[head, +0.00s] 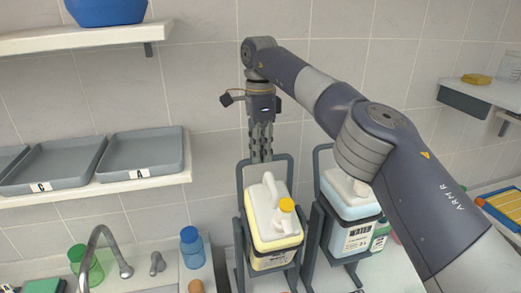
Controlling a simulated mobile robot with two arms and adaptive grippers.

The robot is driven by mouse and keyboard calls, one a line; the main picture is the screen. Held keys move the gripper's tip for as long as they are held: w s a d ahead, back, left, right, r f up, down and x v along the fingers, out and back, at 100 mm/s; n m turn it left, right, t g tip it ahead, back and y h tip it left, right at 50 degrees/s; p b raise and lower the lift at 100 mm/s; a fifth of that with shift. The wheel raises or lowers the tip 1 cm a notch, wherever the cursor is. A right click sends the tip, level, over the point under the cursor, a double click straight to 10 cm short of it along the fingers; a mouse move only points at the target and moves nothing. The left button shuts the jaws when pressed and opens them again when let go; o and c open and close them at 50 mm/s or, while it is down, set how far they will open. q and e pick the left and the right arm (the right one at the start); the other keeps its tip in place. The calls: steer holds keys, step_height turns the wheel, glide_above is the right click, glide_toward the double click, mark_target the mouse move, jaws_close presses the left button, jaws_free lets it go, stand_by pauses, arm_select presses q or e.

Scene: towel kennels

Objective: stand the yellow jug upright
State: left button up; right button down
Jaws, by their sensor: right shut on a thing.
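The yellow jug (261,236) has a pale top, a white handle and a yellow cap (287,205). It sits in a dark tube cradle (241,205) at the centre of the head view, cap side towards me. It looks tipped a little forward, but the exact tilt is hard to tell. My right gripper (262,155) points down behind and above the jug, apart from its handle. Its fingers are shut at the top bar of the cradle. The fingertips partly overlap the bar. My left gripper is not in view.
A blue jug (347,212) stands in a second cradle (318,165) close on the right, with a green bottle (380,236) beside it. A blue bottle (191,248) and a tap (106,247) are at left. Grey trays (143,153) sit on a shelf above the sink.

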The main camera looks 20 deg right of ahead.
steer(key=shift+s+a+f, duration=0.15)
steer(key=shift+s+f, duration=0.1)
steer(key=shift+f, duration=0.55)
steer(key=c, duration=1.7)
jaws_free()
steer(key=shift+o, duration=0.7)
steer(key=shift+w, duration=0.55)
steer(key=shift+s+r, duration=0.2)
